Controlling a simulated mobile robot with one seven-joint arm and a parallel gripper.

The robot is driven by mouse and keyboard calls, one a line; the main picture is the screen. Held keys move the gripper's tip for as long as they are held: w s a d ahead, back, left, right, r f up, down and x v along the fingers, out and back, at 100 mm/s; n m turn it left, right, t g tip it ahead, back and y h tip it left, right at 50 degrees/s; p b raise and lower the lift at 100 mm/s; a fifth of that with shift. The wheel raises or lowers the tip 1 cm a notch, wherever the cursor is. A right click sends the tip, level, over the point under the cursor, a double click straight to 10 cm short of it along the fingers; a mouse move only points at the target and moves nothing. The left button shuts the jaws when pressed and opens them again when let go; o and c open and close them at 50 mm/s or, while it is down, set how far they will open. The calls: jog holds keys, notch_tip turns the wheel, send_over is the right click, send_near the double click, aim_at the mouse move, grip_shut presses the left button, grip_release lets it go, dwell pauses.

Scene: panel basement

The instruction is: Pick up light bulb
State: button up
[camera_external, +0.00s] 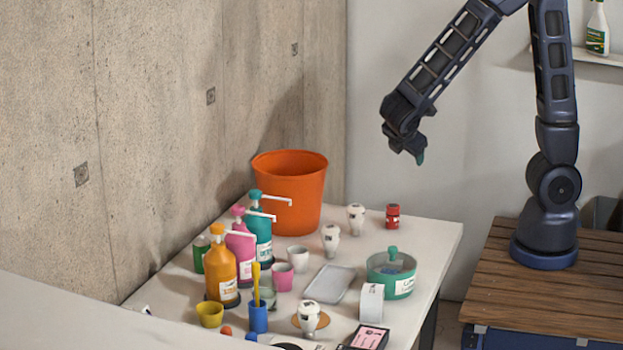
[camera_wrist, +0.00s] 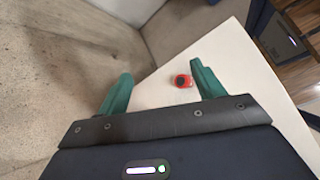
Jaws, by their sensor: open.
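Three white bulb-shaped objects stand on the white table: one light bulb (camera_external: 356,219) at the back, one bulb (camera_external: 330,241) nearer the middle, and one bulb (camera_external: 309,318) at the front on an orange-brown disc. My gripper (camera_external: 420,157) hangs in the air well above the far right part of the table, apart from all the bulbs. In the wrist view my gripper (camera_wrist: 162,84) has its two green fingers spread with nothing held between them. No bulb shows in the wrist view.
A red jar (camera_external: 392,216) stands at the back right; it also shows between the fingers in the wrist view (camera_wrist: 183,80). An orange bucket (camera_external: 290,190), pump bottles (camera_external: 222,265), cups, a grey tray (camera_external: 331,284) and a green pot (camera_external: 391,277) crowd the table (camera_external: 436,236). Its back right corner is clear.

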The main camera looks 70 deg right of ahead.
aim_at(356, 211)
jog(key=w+a+f+n+t, duration=0.2)
jog(key=w+a+f+n, duration=0.1)
jog(key=f, duration=0.1)
jog(key=w+a+f+n+t+h, duration=0.1)
jog(key=w+a+f+n+t, duration=0.1)
jog(key=w+a+f+n, duration=0.1)
jog(key=w+a+f+n+t+h, duration=0.1)
jog(key=w+a+f+n, duration=0.2)
jog(key=f+n, duration=0.2)
jog(key=shift+a+f+t, duration=0.25)
jog(key=shift+f+t, duration=0.15)
jog(key=shift+f, duration=0.55)
jog(key=shift+f+x, duration=0.15)
jog(key=shift+x, duration=1.75)
jog(key=shift+f+x, duration=0.1)
jog(key=shift+x, duration=1.75)
jog(key=shift+s+a, duration=0.1)
jog(key=c, duration=1.1)
jog(key=shift+o, duration=0.2)
